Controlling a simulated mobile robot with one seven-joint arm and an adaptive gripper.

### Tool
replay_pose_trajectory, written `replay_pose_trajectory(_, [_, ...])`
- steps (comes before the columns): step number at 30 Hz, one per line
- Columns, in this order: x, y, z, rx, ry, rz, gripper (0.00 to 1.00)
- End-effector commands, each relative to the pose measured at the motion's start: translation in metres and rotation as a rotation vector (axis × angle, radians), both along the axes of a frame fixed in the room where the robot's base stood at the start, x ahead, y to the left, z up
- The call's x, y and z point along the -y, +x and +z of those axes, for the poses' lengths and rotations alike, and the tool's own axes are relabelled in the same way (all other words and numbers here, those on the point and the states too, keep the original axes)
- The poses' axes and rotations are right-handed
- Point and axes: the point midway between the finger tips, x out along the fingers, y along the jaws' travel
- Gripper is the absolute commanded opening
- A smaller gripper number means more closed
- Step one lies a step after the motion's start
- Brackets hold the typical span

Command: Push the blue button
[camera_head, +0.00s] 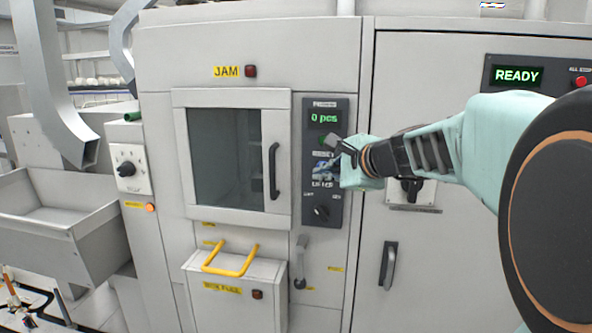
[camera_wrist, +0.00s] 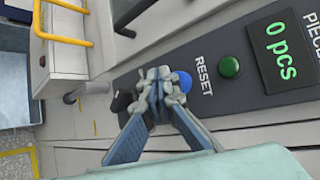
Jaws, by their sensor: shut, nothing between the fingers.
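The blue button (camera_wrist: 182,82) is on the dark control panel (camera_wrist: 205,50), beside the RESET label and the green button (camera_wrist: 229,67). In the wrist view its near side is partly covered by the fingertips of my gripper (camera_wrist: 160,82). The fingers are shut with nothing between them. The tips are very close to the button; I cannot tell whether they touch it. In the head view my gripper (camera_head: 324,166) is in front of the panel (camera_head: 340,110), below the "0 pcs" display, and I cannot make out the blue button there.
A black knob (camera_head: 321,212) is low on the panel. A door with a window (camera_head: 227,155) and black handle (camera_head: 273,170) is to the left. A yellow-handled bin (camera_head: 230,262) is below it. A READY display (camera_head: 516,75) is at the upper right.

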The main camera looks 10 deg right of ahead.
Motion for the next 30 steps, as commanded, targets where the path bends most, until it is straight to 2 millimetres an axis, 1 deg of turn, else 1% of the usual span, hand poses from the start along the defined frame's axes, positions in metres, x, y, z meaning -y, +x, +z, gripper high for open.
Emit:
replay_pose_trajectory(11, [0.0001,0.0002,0.0,0.0,0.0,0.0,0.0])
replay_pose_trajectory(20, [0.0026,0.0078,-0.0005,0.0,-0.001,0.0,0.0])
replay_pose_trajectory(30, [0.0028,0.0082,0.0,0.0,0.0,0.0,0.0])
